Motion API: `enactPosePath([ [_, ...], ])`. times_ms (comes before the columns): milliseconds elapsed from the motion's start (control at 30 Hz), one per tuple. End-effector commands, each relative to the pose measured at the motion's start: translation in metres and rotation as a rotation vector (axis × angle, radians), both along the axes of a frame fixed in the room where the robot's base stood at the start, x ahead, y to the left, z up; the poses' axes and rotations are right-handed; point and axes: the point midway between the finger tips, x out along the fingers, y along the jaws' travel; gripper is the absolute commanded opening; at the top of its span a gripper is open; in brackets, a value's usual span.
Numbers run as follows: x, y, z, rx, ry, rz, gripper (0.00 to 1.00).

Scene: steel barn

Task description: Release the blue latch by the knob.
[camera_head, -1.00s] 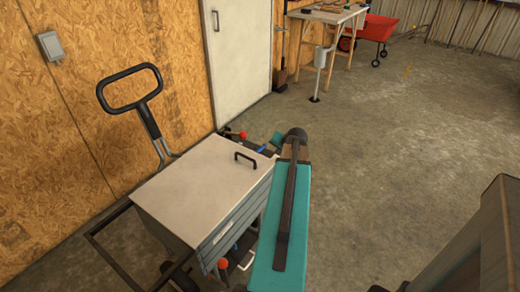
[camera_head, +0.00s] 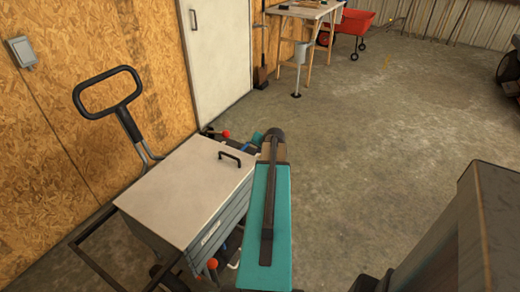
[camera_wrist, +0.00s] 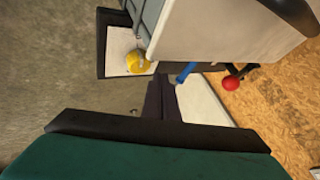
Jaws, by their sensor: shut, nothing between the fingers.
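The blue latch (camera_wrist: 186,72) shows in the wrist view as a short blue bar at the edge of the pale-topped cart. A red ball knob (camera_wrist: 231,84) sits to its right, near the oriented-strand-board wall. In the head view a red knob (camera_head: 226,134) shows at the cart's far side, and another red knob (camera_head: 212,263) low at its near side. My gripper (camera_wrist: 160,84) is shut and empty in the wrist view, just left of and below the blue latch, with no clear contact.
The cart (camera_head: 180,195) has a black top handle and a tall push handle (camera_head: 108,92). A yellow round object (camera_wrist: 137,63) sits on a white shelf beside it.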

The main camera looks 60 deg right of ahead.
Motion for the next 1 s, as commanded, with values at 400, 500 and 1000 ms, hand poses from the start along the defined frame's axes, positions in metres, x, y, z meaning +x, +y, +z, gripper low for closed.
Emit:
enactPosePath([
  [400,0.025,-0.021,-0.036,0.000,0.000,0.002,0.00],
  [500,0.034,-0.023,-0.040,-0.001,0.000,0.004,0.00],
  [1000,0.067,-0.021,-0.033,-0.001,0.000,0.001,0.00],
])
